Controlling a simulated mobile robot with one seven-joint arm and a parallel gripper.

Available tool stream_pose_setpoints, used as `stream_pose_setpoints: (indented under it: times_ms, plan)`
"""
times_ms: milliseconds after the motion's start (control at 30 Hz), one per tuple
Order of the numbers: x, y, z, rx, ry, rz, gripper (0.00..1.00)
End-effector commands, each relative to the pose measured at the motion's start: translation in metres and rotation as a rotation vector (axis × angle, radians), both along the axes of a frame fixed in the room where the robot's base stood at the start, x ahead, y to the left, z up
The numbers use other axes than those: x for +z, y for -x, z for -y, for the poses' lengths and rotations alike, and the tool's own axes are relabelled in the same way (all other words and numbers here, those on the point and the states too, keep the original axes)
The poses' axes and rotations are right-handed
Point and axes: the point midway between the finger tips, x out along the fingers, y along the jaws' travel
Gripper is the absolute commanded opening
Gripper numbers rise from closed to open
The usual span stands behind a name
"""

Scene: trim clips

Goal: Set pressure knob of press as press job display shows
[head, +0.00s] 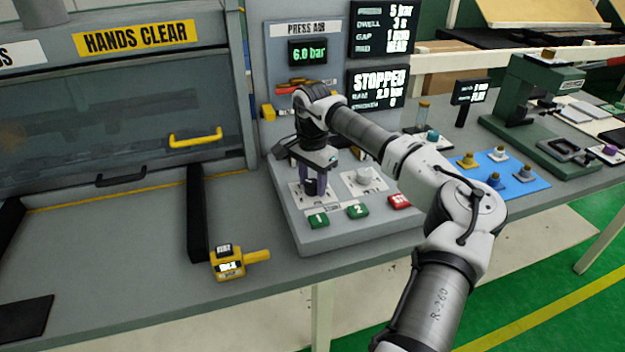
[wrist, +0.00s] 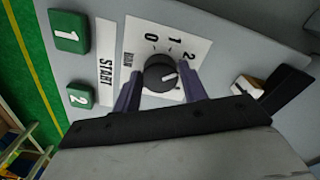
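The dark round knob (wrist: 160,73) sits on a white dial plate (wrist: 185,40) numbered 0, 1, 2; further marks are hidden by a finger. Its pale pointer line points to the right in the wrist view, seemingly past the 2. My gripper (wrist: 160,85) has its two purple fingers on either side of the knob, with narrow gaps showing. In the head view my gripper (head: 314,180) points down over the knob (head: 311,188) on the press panel. The job display (head: 383,28) reads 5 bar on its top line, cut off at the frame edge.
A status display (head: 377,88) reads STOPPED and 2.0 bar; a gauge (head: 308,52) reads 6.0 bar. Green buttons 1 (head: 318,220) and 2 (head: 357,211) and a red button (head: 399,201) lie in front.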

Motion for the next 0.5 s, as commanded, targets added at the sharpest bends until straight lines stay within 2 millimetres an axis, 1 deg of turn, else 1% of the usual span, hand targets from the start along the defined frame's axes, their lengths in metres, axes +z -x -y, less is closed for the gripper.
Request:
stream_pose_setpoints:
  times_ms: [33,200,500]
  plan:
    - [0.0002,0.0,0.0,0.0,0.0,0.0,0.36]
    - [0.0004,0.0,-0.0001,0.0,0.0,0.0,0.15]
    - [0.0001,-0.0001,0.0001,-0.039,0.0,0.0,0.15]
